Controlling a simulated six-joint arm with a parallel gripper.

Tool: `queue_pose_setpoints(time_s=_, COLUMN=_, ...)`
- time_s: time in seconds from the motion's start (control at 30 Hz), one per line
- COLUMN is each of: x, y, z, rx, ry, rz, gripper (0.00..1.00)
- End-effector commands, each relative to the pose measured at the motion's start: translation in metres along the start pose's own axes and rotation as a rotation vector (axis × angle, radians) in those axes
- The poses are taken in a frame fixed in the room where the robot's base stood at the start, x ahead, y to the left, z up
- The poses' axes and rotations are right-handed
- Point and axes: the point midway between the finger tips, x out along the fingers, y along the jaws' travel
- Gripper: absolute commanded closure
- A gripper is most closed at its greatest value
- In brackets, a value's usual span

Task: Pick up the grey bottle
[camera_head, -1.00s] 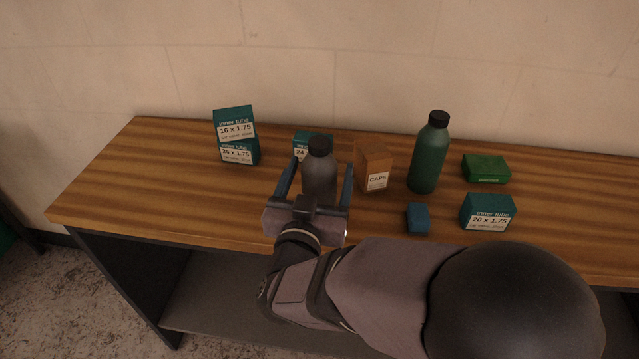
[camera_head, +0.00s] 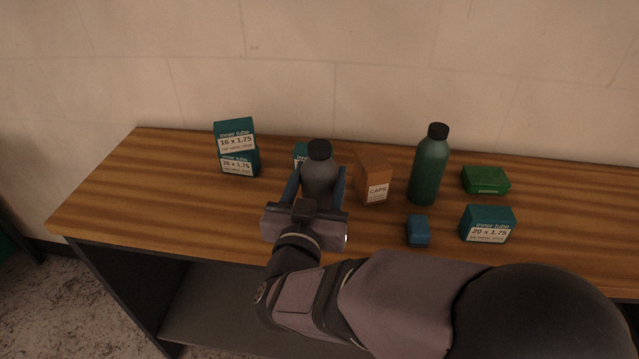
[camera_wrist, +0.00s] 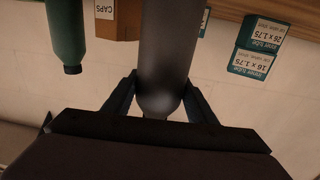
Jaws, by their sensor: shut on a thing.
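The grey bottle (camera_head: 318,174) with a black cap stands between the fingers of my gripper (camera_head: 319,187) in the head view. My gripper is shut on it, one finger on each side. In the wrist view the grey bottle (camera_wrist: 170,55) fills the middle, and the fingers of my gripper (camera_wrist: 163,98) press its sides near the shoulder. The bottle's lower part is hidden by my gripper in the head view, so I cannot tell whether its base touches the tabletop.
The wooden bench top (camera_head: 150,195) also bears an orange caps box (camera_head: 373,180), a green bottle (camera_head: 429,168), a small blue block (camera_head: 418,230), a green case (camera_head: 486,181) and teal inner tube boxes (camera_head: 238,148). One teal box is partly hidden behind the grey bottle. The left end is clear.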

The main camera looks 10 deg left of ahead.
Motion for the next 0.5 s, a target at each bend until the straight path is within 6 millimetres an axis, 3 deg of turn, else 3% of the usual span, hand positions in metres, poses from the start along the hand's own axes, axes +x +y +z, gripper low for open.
queue_pose_setpoints(time_s=0.2, x=0.000, y=0.000, z=-0.041, rx=0.008, ry=0.009, rz=0.001, gripper=0.91)
queue_pose_setpoints(time_s=0.5, x=0.000, y=0.000, z=-0.077, rx=0.003, ry=0.006, rz=0.002, gripper=0.91)
